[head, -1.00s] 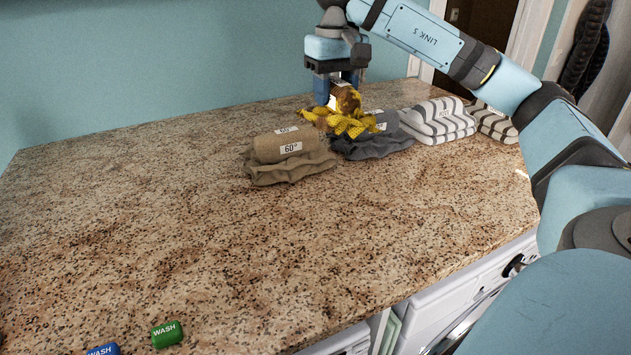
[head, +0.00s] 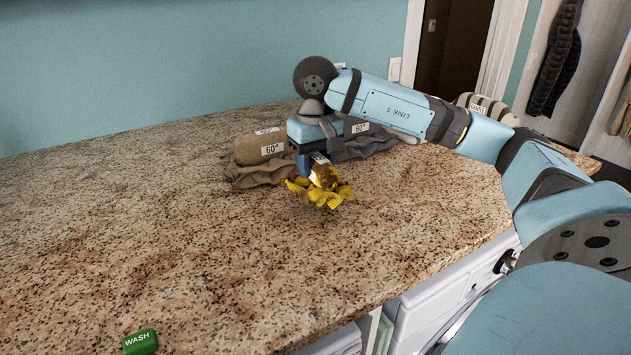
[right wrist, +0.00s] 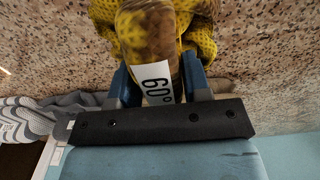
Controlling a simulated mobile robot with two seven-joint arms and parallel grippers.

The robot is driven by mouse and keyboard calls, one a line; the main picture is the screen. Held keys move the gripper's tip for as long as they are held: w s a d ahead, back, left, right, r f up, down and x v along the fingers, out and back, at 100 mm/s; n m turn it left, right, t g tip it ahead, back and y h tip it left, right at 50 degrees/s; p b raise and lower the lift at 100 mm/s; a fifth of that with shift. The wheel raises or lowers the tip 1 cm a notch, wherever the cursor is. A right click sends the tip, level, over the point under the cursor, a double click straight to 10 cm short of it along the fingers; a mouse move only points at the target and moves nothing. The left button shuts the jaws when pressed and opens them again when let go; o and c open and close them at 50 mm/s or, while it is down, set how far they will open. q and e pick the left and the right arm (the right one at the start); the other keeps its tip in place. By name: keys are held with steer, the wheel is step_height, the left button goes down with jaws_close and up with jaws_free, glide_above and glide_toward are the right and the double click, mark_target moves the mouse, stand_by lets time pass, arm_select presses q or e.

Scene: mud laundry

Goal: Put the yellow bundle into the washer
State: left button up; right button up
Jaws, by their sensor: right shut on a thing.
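The yellow bundle (head: 320,192), with brown stains and a white label, hangs in my right gripper (head: 313,168), just above or at the counter; I cannot tell whether it touches. In the right wrist view the bundle (right wrist: 200,42) sits between the two blue fingers of the gripper (right wrist: 158,82), with its 60° label facing the camera. The washer is not clearly identified; a white appliance front (head: 450,275) shows below the counter's front edge at the right. My left gripper is not in view.
A tan 60° bundle (head: 258,160) lies behind and left of my gripper, and a grey bundle (head: 366,144) behind it. A striped bundle (head: 485,106) is at the back right. A green WASH block (head: 140,342) lies at the front left. The middle of the granite counter (head: 200,240) is clear.

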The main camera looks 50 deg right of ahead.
mark_target(315, 182)
steer(key=shift+f, duration=2.1)
steer(key=shift+f, duration=0.2)
steer(key=o, duration=0.9)
steer(key=shift+r, duration=0.1)
